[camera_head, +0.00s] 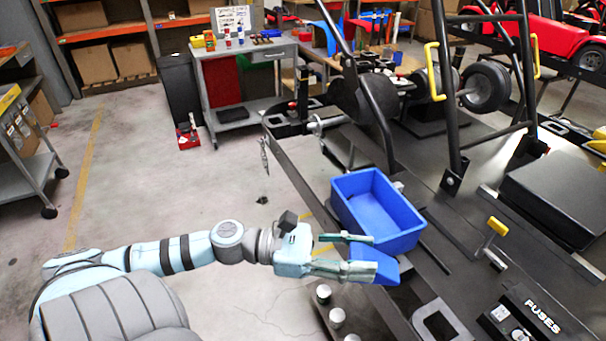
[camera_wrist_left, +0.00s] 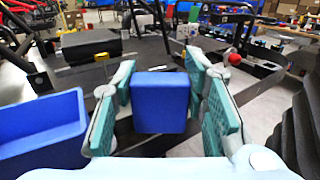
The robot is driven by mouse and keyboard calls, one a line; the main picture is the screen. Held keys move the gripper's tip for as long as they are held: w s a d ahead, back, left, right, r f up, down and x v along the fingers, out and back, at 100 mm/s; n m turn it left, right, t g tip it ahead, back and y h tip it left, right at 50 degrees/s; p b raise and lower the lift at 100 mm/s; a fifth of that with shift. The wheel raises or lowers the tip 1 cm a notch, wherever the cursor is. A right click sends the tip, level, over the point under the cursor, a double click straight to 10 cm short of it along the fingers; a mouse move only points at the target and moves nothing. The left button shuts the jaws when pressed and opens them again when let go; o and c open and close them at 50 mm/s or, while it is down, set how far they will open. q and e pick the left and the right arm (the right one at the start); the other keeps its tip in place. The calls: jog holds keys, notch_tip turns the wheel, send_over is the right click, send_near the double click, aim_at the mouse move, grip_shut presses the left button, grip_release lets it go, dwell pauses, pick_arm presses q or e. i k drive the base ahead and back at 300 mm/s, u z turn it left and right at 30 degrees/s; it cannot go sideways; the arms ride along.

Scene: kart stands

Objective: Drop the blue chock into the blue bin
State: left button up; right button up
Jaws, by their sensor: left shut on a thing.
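The blue chock (camera_head: 386,267) is a small plain blue block, partly hidden by a finger in the head view. My left gripper (camera_head: 358,254) is shut on it, and the chock (camera_wrist_left: 160,102) shows between the green finger pads in the left wrist view. The blue bin (camera_head: 397,243) is an open rectangular box on the dark kart stand. The gripper and chock are at the bin's near side, outside its opening. In the left wrist view the bin (camera_wrist_left: 45,143) is at the left, beside the gripper. My right gripper is not in view.
The kart stand (camera_head: 455,275) carries a black fuse box (camera_head: 530,318), a yellow-topped lever (camera_head: 497,226) and black frame tubes behind the bin. A grey workbench (camera_head: 262,100) stands farther back. The floor left of the stand is mostly clear.

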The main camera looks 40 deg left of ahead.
aim_at(369, 221)
jog(key=u, duration=0.3)
jog(key=k, duration=0.35)
jog(key=u, duration=0.45)
jog(key=i, duration=0.5)
jog(key=z, duration=2.75)
jog(key=k, duration=1.6)
jog(key=u, duration=0.65)
jog(key=i, duration=0.5)
jog(key=z, duration=0.05)
